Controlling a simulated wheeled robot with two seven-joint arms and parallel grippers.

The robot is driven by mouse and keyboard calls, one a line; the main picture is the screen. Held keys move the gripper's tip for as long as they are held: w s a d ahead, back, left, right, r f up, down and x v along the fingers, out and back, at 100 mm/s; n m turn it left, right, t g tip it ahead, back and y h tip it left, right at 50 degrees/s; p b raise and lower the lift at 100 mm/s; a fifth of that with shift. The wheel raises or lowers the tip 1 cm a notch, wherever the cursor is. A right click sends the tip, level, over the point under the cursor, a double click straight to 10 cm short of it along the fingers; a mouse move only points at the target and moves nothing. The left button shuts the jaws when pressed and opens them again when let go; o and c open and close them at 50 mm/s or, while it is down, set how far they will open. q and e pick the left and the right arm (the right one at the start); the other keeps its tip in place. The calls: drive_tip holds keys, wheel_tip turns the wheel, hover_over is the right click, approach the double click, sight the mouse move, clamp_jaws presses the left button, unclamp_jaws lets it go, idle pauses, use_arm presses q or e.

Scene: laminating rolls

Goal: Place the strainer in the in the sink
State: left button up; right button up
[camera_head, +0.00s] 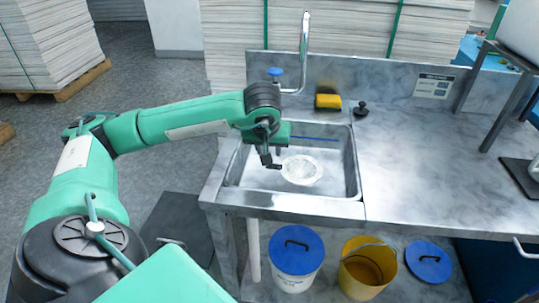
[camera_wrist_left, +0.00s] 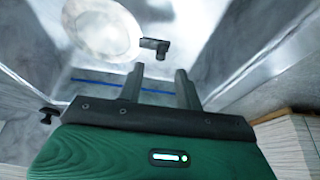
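The strainer (camera_head: 301,170), a pale round mesh disc, is inside the metal sink (camera_head: 238,172), near the middle of the basin. It also shows at the upper left of the left wrist view (camera_wrist_left: 98,28). My left gripper (camera_head: 270,160) is over the basin, just left of the strainer. Its two fingers (camera_wrist_left: 160,72) are apart with nothing visible between them. A short dark piece (camera_wrist_left: 153,46) shows beside the strainer's rim, beyond the fingertips. I cannot tell whether it is the strainer's handle. My right gripper is not in view.
A tall faucet (camera_head: 304,50) stands behind the basin. A yellow sponge (camera_head: 328,101) and a black stopper-like object (camera_head: 361,109) lie on the back ledge. The counter (camera_head: 430,160) right of the sink is mostly clear. A blue-lidded bucket (camera_head: 296,262) and yellow bucket (camera_head: 366,270) stand below.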

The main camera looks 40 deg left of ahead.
use_arm(q)
drive_tip(key=v, duration=0.7)
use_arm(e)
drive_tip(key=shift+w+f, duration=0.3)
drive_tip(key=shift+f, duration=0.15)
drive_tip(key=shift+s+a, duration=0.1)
